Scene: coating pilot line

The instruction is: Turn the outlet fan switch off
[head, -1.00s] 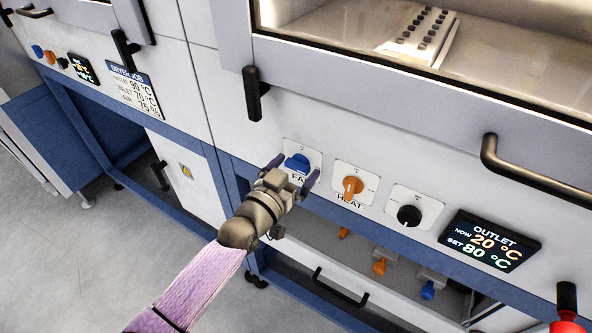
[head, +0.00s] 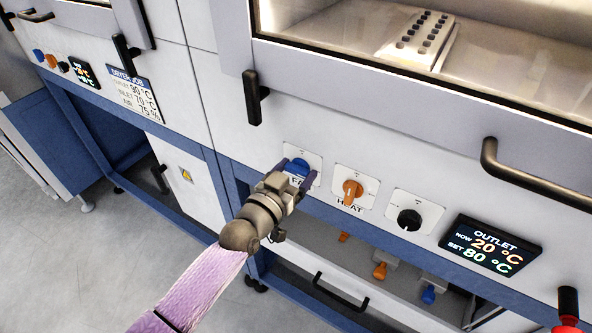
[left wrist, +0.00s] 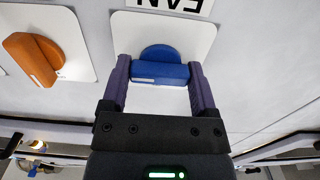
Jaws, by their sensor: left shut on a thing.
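The outlet fan switch is a blue rotary knob (head: 297,168) on a white plate on the outlet panel, its label partly hidden behind my gripper. In the left wrist view the blue knob (left wrist: 160,72) sits between the two purple fingers, its grip bar lying across from finger to finger. My left gripper (head: 292,172) is shut on the knob; it also shows in the left wrist view (left wrist: 160,82). My right gripper is not in view.
To the right are the orange HEAT knob (head: 352,190), a black knob (head: 409,219) and the OUTLET display (head: 490,245) reading now 20 °C, set 80 °C. A black door handle (head: 255,97) stands above left. A red-and-black item (head: 567,310) is at the lower right.

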